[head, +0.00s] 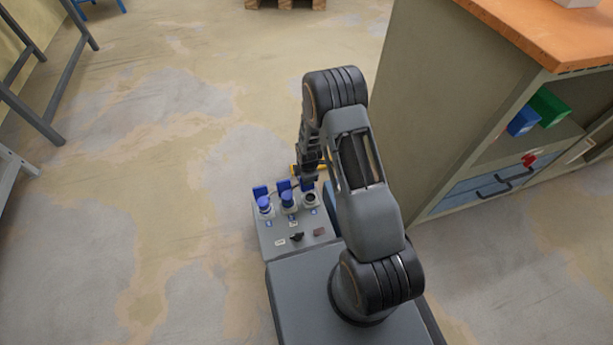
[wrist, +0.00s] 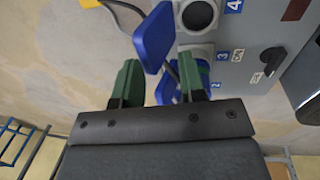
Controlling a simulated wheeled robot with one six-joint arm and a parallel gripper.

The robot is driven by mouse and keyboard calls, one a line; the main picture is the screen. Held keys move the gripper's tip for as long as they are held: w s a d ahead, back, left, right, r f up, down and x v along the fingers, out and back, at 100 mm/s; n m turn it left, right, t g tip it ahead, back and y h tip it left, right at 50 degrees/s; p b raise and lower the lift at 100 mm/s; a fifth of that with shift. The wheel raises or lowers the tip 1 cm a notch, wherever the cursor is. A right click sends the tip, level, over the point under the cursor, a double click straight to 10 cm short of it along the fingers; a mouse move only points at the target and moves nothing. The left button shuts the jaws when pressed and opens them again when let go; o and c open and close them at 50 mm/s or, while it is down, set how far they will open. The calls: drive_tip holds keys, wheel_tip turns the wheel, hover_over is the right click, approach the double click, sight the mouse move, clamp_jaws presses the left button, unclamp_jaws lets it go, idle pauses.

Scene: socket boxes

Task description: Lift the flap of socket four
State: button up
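The grey socket box (head: 268,240) stands below my gripper (head: 308,176). Socket four (wrist: 199,15) shows an exposed dark round opening in a pale ring, beside its blue "4" label (wrist: 233,6). It also shows in the head view (head: 311,199). A blue flap (wrist: 153,38) stands raised beside it, tilted away from the opening. In the wrist view my gripper (wrist: 160,80) has its two green fingers apart, with nothing clearly held. The flap is just beyond the fingertips; whether they touch is unclear. The right finger partly hides the neighbouring socket.
Two other sockets hold blue plugs (head: 265,204) (head: 288,200), with raised blue flaps behind. A black rotary switch (head: 297,237) sits on the box front. A dark cable (wrist: 122,5) runs near the flap.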

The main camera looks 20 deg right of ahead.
wheel_tip(320, 180, up, 13)
drive_tip(key=s+p, duration=0.1)
drive_tip(key=p, duration=0.4)
drive_tip(key=shift+s, duration=0.4)
